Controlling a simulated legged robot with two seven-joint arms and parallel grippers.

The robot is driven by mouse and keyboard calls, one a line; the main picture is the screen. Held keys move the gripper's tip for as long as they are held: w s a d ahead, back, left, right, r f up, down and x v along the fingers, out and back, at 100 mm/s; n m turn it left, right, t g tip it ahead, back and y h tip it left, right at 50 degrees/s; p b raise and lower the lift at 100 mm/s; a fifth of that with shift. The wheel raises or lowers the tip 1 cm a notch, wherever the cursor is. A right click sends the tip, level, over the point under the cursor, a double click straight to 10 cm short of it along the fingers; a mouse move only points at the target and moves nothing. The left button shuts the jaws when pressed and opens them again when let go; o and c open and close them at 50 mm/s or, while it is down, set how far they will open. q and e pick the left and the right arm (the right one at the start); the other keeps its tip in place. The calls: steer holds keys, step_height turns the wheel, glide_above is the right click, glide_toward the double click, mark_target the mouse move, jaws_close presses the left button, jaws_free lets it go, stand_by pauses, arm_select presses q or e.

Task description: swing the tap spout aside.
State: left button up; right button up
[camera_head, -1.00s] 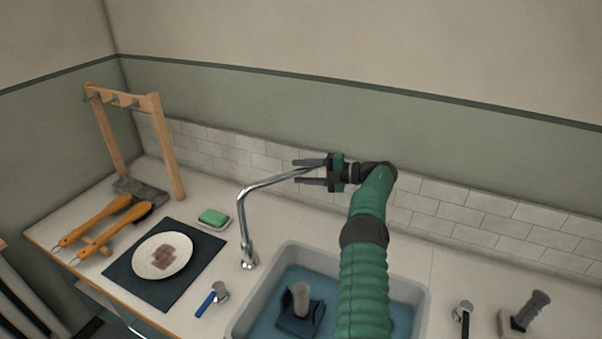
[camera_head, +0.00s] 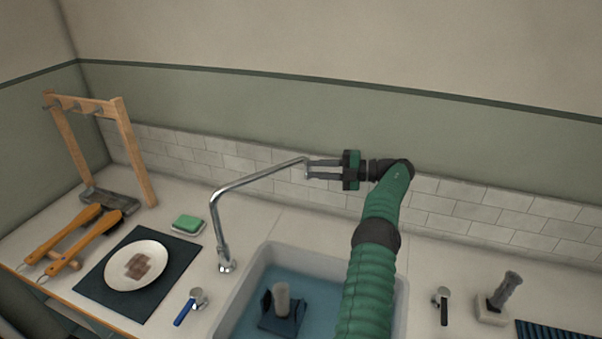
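The chrome tap spout (camera_head: 255,184) rises from its base at the sink's back left corner and reaches up and right, its bent tip in front of the tiled wall. My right gripper (camera_head: 308,170) is at the spout's tip, pointing left. Its two dark fingers are parallel with a gap between them. The fingertips overlap the spout's tip in the picture; I cannot tell whether they touch it. My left gripper is not in view.
The sink (camera_head: 257,262) holds blue water and a dark object with a grey handle (camera_head: 282,298). A blue-handled lever (camera_head: 189,307), green soap (camera_head: 187,223), a plate (camera_head: 157,262) on a dark mat and a wooden rack (camera_head: 137,150) stand left. A grey-handled brush (camera_head: 505,295) is right.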

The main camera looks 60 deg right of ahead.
steer(key=s+d+m+t+h+p, duration=0.1)
steer(key=s+m+h, duration=0.1)
steer(key=m, duration=0.2)
steer(key=s+d+f+m+t+h+p, duration=0.1)
steer(key=s+d+m, duration=0.1)
steer(key=m, duration=0.2)
steer(key=s+d+m+t+h+p, duration=0.1)
steer(key=s+m+h, duration=0.1)
steer(key=s+m, duration=0.1)
steer(key=shift+d+f+m+t+h, duration=0.15)
steer(key=shift+d+m+t+h, duration=0.2)
steer(key=shift+m, duration=0.25)
jaws_close()
steer(key=a+f+m+h+p, duration=0.45)
steer(key=a+m+h, duration=0.35)
steer(key=m, duration=1.3)
steer(key=w+a+r+m+g+p, duration=0.1)
steer(key=w+a+m+g+p, duration=0.15)
steer(key=a+m, duration=0.7)
steer(key=shift+n+t+h, duration=0.25)
steer(key=shift+t, duration=0.15)
steer(key=x, duration=0.4)
steer(key=p+x, duration=0.1)
steer(key=x, duration=0.3)
steer(key=p+x, duration=0.1)
steer(key=x, duration=0.4)
steer(key=shift+w+a, duration=0.2)
steer(key=shift+a, duration=0.1)
steer(key=shift+w+d, duration=0.3)
steer(key=shift+w, duration=0.2)
